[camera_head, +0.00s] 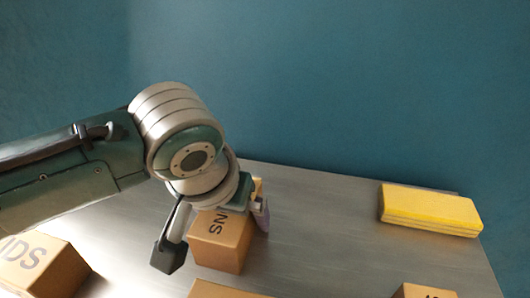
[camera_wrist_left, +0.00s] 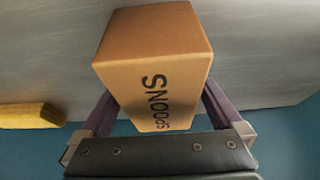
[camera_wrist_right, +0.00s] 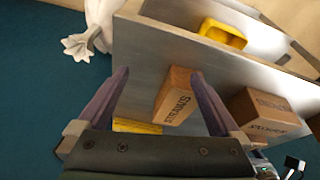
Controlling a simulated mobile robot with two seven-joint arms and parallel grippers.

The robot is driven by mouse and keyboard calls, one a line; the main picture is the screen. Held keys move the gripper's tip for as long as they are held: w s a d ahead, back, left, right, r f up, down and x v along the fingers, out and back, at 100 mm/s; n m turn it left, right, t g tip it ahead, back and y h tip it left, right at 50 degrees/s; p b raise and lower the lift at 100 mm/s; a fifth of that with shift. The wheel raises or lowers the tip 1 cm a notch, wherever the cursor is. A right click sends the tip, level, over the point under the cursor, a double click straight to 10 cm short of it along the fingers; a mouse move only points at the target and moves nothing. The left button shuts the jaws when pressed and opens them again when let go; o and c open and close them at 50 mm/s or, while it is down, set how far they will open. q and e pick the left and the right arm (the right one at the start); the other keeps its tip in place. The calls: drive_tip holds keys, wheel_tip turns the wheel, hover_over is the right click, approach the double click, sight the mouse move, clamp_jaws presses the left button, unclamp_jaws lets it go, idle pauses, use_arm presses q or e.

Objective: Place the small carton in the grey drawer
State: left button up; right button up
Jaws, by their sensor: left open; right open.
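A brown carton marked SPOONS (camera_head: 222,246) stands on the grey metal surface; it also shows large in the left wrist view (camera_wrist_left: 150,65). My left gripper (camera_head: 220,228) is over it with its fingers apart, one on each side of the carton; whether they touch it I cannot tell. In the right wrist view my right gripper (camera_wrist_right: 160,72) is open and empty. A smaller carton marked STRAWS (camera_wrist_right: 176,98) and a larger one marked STRAWS (camera_wrist_right: 262,116) lie beyond its fingers. The right gripper is outside the head view. I cannot identify the grey drawer with certainty.
A carton with a label ending in IDS (camera_head: 38,265) is at lower left. Other carton tops show at the bottom middle (camera_head: 225,290) and lower right (camera_head: 424,291). A yellow block (camera_head: 430,211) lies at the right. A yellow piece (camera_wrist_right: 222,34) sits among grey panels.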

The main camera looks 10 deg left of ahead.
use_arm(q)
drive_tip(key=c, duration=1.5)
drive_tip(key=shift+r, duration=0.1)
